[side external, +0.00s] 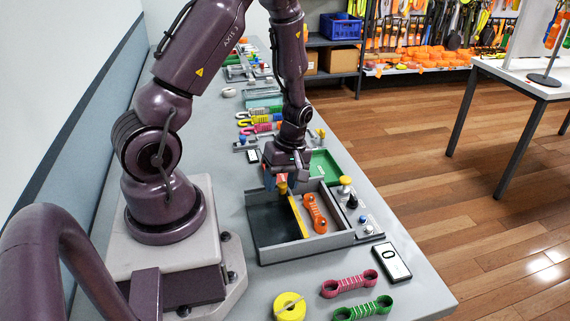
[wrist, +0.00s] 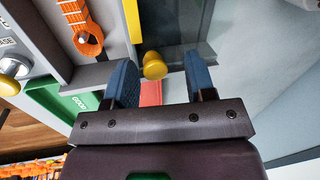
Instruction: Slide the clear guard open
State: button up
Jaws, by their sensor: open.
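A shallow grey tray (side external: 262,248) stands on the bench. A yellow bar (side external: 298,214) crosses it, with an orange strap (side external: 315,213) on its right and a dark bay (side external: 272,226) on its left. The bar (wrist: 133,20) and strap (wrist: 84,30) also show in the wrist view. The clear guard's pane is hard to make out; I cannot tell its extent. A yellow knob (side external: 283,187) is near the bar's far end. My gripper (side external: 284,182) is low over that end, open. In the wrist view the knob (wrist: 154,66) appears between its blue fingers (wrist: 158,62), with gaps on both sides.
A panel with a yellow-topped button (side external: 345,182) and dark knobs stands right of the tray. A green tray (side external: 324,165) lies behind. A "0" display (side external: 391,262), pink strap (side external: 349,285), green strap (side external: 363,309) and yellow roll (side external: 289,307) lie in front.

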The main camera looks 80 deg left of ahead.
jog(key=v, duration=1.2)
jog(key=shift+r, duration=0.2)
jog(key=s+d+r+m+t, duration=0.3)
jog(key=d+r+m, duration=0.4)
jog(key=m, duration=0.3)
jog(key=s+d+r+m+t, duration=0.3)
jog(key=d+r+m+t, duration=0.2)
jog(key=d+r+m, duration=0.3)
jog(key=shift+r+m, duration=0.9)
jog(key=shift+r, duration=0.05)
jog(key=shift+c, duration=0.3)
